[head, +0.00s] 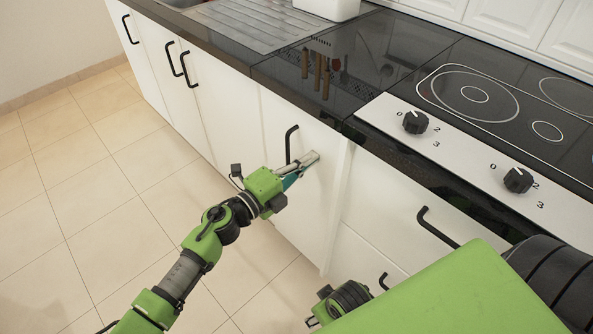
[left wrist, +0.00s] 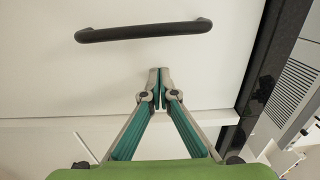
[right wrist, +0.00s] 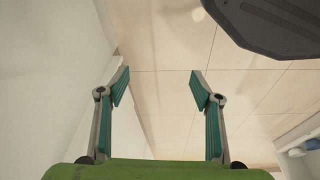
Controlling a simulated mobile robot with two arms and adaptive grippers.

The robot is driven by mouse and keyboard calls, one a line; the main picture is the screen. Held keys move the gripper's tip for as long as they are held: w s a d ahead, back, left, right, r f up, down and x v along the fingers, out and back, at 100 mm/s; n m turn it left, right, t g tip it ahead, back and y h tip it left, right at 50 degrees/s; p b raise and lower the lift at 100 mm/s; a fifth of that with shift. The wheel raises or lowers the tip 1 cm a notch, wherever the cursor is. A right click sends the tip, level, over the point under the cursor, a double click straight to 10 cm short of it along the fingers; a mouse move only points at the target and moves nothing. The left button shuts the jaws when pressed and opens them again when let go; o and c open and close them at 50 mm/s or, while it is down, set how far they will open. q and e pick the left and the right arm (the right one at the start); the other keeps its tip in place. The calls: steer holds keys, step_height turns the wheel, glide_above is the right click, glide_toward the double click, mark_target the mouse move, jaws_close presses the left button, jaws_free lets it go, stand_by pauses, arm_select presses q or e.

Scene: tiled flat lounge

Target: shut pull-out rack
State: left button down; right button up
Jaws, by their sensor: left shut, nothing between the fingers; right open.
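The pull-out rack's white front (head: 293,190) with a black bar handle (head: 291,144) is under the black counter in the head view. It stands a little forward of the neighbouring units, with a pale side face at its right edge. My left gripper (head: 314,157) is shut and empty, its tips at the front just right of the handle. In the left wrist view the shut fingertips (left wrist: 159,73) lie against or very near the white front, beside the handle (left wrist: 145,31); contact cannot be told. My right gripper (right wrist: 160,80) is open and empty above the tiled floor.
A cooktop (head: 480,95) with black knobs (head: 416,122) is at the right on the counter. A drawer with a black handle (head: 437,228) is below it. More white cabinet doors (head: 170,80) run to the left. The tiled floor (head: 90,190) at left is clear.

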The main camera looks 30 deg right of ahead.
arm_select(q)
steer(key=shift+w+d+r, duration=0.15)
steer(key=shift+w+d, duration=0.05)
steer(key=shift+d, duration=0.35)
arm_select(e)
steer(key=shift+w+a+r, duration=0.1)
steer(key=shift+w+r, duration=0.05)
steer(key=shift+r, duration=0.7)
arm_select(q)
steer(key=shift+r, duration=0.1)
